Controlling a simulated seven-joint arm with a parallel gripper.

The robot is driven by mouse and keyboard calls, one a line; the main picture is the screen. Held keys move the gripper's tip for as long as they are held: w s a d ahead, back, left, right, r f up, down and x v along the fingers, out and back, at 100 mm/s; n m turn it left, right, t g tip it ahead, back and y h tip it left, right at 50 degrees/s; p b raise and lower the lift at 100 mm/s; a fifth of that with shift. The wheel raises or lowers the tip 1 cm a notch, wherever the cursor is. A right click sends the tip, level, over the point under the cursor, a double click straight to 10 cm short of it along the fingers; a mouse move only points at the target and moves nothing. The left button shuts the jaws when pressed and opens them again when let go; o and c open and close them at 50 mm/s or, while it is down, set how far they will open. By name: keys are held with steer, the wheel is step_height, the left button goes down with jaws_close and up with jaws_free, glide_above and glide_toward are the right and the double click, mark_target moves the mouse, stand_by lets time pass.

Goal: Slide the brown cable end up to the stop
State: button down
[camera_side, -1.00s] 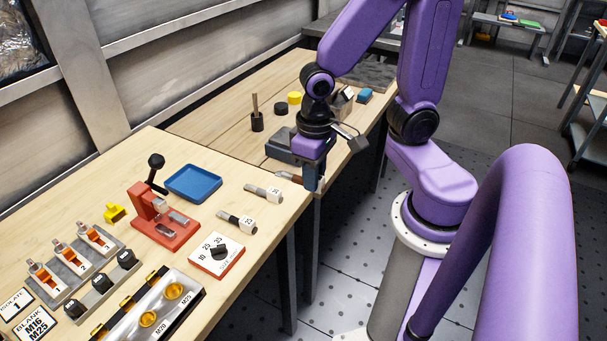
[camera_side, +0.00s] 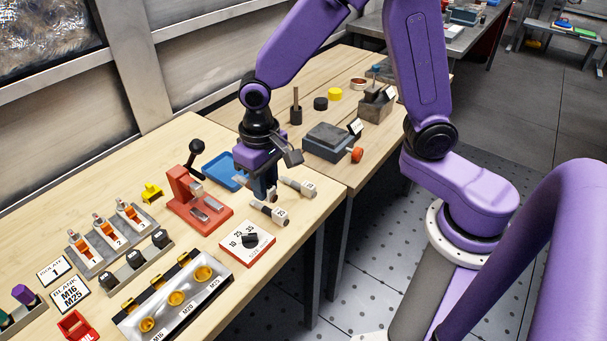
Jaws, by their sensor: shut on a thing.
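My gripper (camera_side: 264,194) points down, low over the near bench, between the blue tray (camera_side: 222,166) and two labelled grey-and-white pieces (camera_side: 298,187) (camera_side: 270,213). Its fingers are shut on a small part, mostly hidden by the fingers and my wrist. I take it to be the brown cable end, but its colour does not show clearly now. I cannot tell which thing is the stop. A red hand press (camera_side: 183,195) with a black-knobbed lever stands left of my gripper, apart from it.
A size dial box (camera_side: 248,241) lies in front. Left are the numbered isolators (camera_side: 109,237), black knobs (camera_side: 134,271) and the tray of brass fittings (camera_side: 175,299).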

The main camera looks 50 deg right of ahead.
steer(key=w+a+f, duration=0.2)
steer(key=w+a, duration=0.3)
steer(key=shift+w+a, duration=0.2)
steer(key=shift+a, duration=0.1)
steer(key=shift+f, duration=0.15)
steer(key=shift+f, duration=2.1)
steer(key=shift+w+f, duration=0.1)
steer(key=shift+f, duration=1)
steer(key=shift+w+f, duration=0.2)
steer(key=shift+w, duration=0.3)
steer(key=shift+f, duration=0.2)
steer(key=shift+w, duration=1.8)
